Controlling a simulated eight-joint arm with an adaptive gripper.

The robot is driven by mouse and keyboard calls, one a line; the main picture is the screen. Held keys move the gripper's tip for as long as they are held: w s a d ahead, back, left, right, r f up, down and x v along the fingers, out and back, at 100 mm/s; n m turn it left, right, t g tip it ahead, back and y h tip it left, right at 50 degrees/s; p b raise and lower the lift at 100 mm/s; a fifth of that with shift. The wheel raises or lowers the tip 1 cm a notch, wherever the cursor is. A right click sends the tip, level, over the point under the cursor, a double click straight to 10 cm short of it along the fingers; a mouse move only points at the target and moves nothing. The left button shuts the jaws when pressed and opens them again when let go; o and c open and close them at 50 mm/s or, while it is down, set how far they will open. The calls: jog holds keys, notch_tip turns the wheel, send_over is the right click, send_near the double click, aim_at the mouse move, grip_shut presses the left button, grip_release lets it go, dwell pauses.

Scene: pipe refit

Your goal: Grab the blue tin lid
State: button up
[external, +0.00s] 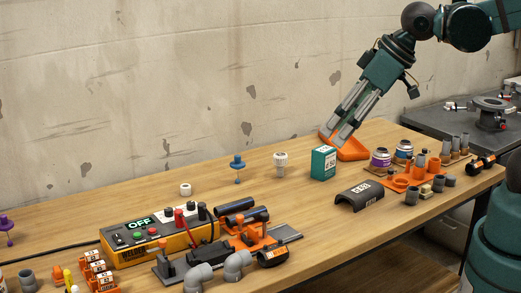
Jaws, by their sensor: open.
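The blue tin lid (237,161) is near the back edge of the workbench, left of the middle. It has a small knob on top and a thin stem below. My gripper (335,139) points down and to the left, well to the right of the lid, over an orange tray (353,151) and behind a green box (323,164). Its fingers are apart with nothing visible between them.
A white ribbed cap (280,164) stands between the lid and the green box. A white ring (186,189) lies left of the lid. The welder box (155,239) and pipe fittings crowd the front. Two tins (380,158) stand at right. Bare wood surrounds the lid.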

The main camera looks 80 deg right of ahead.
jog(key=w+d+m+h, duration=0.1)
jog(key=w+d+m, duration=0.2)
jog(key=w+d, duration=0.7)
jog(key=m+g+h, duration=0.2)
jog(key=m+g, duration=0.2)
jog(key=m, duration=0.2)
send_near(237, 155)
jog(key=x, duration=0.7)
jog(key=shift+w+a+f, duration=0.1)
jog(key=shift+a+f, duration=0.1)
jog(key=shift+a, duration=0.05)
jog(key=shift+d+f, duration=0.35)
jog(key=shift+f, duration=0.1)
jog(key=shift+x, duration=1.25)
